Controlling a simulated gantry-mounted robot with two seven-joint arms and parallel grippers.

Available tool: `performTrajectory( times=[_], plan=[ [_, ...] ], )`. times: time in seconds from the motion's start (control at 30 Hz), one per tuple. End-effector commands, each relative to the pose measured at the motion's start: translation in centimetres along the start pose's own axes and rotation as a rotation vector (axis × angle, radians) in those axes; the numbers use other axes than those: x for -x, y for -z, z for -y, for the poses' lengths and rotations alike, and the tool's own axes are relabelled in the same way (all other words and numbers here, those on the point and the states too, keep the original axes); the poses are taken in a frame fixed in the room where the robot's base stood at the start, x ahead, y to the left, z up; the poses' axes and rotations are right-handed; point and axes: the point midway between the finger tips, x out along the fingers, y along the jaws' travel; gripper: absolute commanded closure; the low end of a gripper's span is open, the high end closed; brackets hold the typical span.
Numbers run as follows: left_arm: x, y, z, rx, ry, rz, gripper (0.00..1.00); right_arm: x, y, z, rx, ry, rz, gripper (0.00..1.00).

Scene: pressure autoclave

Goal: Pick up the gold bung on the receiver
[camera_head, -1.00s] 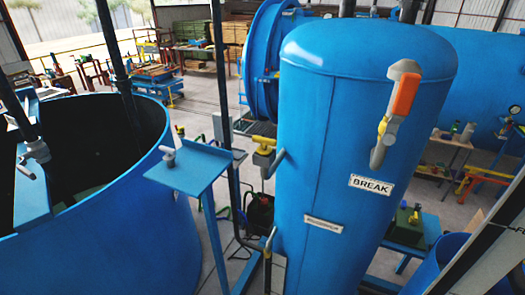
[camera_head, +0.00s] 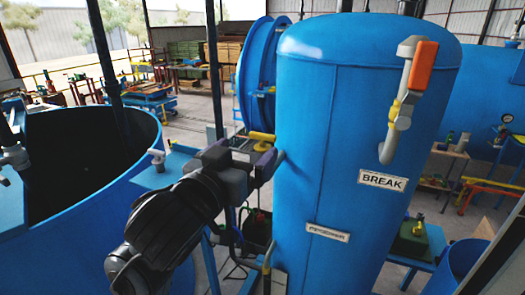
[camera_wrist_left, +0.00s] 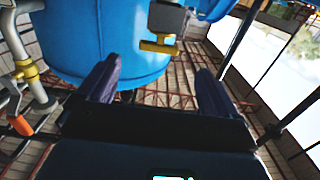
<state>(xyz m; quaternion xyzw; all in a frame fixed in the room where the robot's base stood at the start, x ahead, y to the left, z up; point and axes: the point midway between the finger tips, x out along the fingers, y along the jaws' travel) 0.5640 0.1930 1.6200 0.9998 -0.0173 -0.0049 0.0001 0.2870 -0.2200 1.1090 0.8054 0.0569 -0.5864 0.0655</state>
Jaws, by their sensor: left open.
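The receiver (camera_head: 330,130) is a tall blue upright tank with a BREAK label. A gold-yellow piece (camera_head: 261,137), which looks like the bung, sits on a fitting at the tank's left side. My left gripper (camera_head: 246,157) is open and empty, just below and in front of this piece, and partly covers its fitting. In the left wrist view, the gold piece (camera_wrist_left: 158,46) shows whole, on a grey block beside the blue tank. It lies beyond the open fingertips (camera_wrist_left: 158,76), between their lines, with a gap left. My right gripper is not in view.
A grey valve with an orange handle (camera_head: 424,66) stands out from the tank's front. A small blue stand (camera_head: 165,170) with a white-handled tap is left of my gripper. A large open blue vat (camera_head: 95,205) fills the left.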

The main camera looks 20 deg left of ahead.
Motion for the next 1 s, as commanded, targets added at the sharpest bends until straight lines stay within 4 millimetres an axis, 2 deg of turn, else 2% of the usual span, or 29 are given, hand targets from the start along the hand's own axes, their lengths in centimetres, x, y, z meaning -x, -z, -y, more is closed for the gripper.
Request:
performTrajectory(
  times=[0.3, 0.63, 1.0],
  plan=[
    [-3.9, 0.6, 0.1, -0.004, 0.002, -0.01, 0.06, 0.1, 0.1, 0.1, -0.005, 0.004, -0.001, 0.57],
    [-6.0, 0.6, 0.0, -0.002, 0.002, -0.01, 0.06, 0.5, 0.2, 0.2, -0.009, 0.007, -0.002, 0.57],
    [-10.1, 0.5, -0.1, -0.001, 0.003, -0.009, 0.06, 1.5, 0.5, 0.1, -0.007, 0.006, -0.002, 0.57]
  ],
)
